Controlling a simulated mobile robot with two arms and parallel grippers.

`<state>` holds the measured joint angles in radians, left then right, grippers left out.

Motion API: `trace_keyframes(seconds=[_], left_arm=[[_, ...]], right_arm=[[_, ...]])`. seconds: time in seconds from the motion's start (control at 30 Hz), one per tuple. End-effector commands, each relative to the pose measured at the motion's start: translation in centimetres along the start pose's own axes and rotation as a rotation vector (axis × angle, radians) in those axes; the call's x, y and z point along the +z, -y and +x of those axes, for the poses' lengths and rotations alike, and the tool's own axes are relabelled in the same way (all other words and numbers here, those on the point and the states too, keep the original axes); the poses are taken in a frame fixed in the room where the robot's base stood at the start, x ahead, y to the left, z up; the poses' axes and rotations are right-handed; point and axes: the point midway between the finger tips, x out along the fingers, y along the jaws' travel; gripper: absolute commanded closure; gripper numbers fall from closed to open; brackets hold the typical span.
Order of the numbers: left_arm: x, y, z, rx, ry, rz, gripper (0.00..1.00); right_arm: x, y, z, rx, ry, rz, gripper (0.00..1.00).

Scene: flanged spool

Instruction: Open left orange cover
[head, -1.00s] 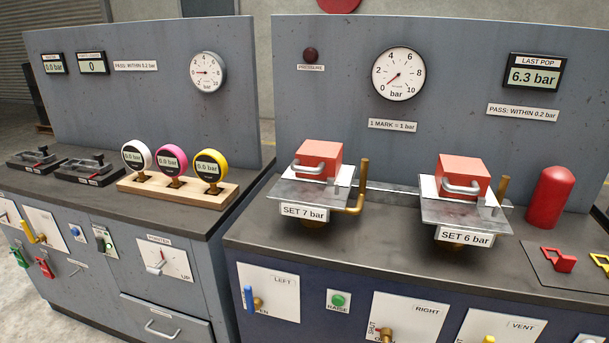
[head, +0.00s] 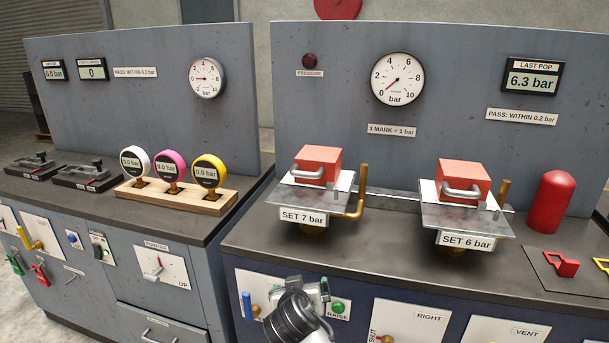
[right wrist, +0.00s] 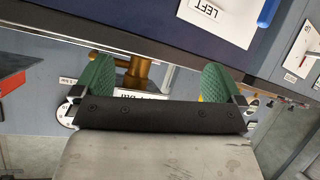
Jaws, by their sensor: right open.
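The left orange cover (head: 318,163) is a box with a silver bar handle (head: 308,170) on its front. It sits shut on a metal plate (head: 308,198) labelled SET 7 bar. My right gripper (head: 308,288) is low in front of the bench, below and apart from this cover, by the LEFT panel. In the right wrist view its green fingers (right wrist: 158,82) are spread and empty, with a brass fitting (right wrist: 135,72) seen beyond them. My left gripper is out of view.
A second orange cover (head: 463,181) stands on the SET 6 bar plate to the right. A brass elbow pipe (head: 358,195) rises beside the left plate. A red cylinder (head: 552,202) stands further right. The bench top (head: 385,245) is bare between the two plates.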

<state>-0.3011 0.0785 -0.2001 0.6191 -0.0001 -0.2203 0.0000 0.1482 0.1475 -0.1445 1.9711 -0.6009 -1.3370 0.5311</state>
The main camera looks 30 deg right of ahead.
Motion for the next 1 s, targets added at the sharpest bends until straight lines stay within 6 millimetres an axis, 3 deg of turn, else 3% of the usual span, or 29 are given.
trace_keyframes(seconds=[0.03, 0.1, 0.2, 0.3, 0.4, 0.57, 1.0], left_arm=[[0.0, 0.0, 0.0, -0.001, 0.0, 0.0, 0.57], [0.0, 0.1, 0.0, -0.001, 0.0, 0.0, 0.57], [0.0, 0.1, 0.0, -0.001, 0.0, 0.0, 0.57], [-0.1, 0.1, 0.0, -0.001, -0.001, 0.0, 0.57], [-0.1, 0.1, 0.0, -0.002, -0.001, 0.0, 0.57], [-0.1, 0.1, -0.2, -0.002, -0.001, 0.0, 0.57], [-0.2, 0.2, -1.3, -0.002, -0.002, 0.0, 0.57]], right_arm=[[-4.1, 0.0, 0.9, 0.047, -0.085, 0.053, 0.0], [-8.8, -0.3, 1.7, 0.106, -0.191, 0.12, 0.0], [-14.3, -0.8, 2.0, 0.167, -0.317, 0.198, 0.0], [-18.2, -1.3, 1.9, 0.206, -0.406, 0.249, 0.0], [-20.3, -1.7, 1.7, 0.226, -0.455, 0.277, 0.0], [-21.7, -2.2, 2.5, 0.236, -0.477, 0.286, 0.0], [-24.8, -4.4, 9.2, 0.236, -0.473, 0.286, 0.0]])
